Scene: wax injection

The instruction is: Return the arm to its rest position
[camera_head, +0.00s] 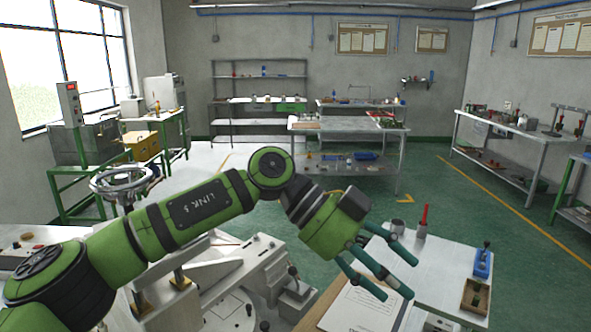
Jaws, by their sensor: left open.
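My left arm comes in from the lower left and reaches across the middle of the view, bent at its green elbow. My left gripper (395,274) is at its end, pointing down and to the right. Its dark teal fingers are spread apart with nothing between them. It is over the small white table (450,262) at the lower right, near a clipboard with paper (362,306). I cannot tell its height above them. My right gripper is not in view.
Below my arm stands a light grey machine (215,268), with a handwheel (122,178) behind it. The white table carries a red-handled tool (424,217), a blue holder (483,262) and a wooden box (475,297). Green floor lies open beyond, before a metal workbench (350,126).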

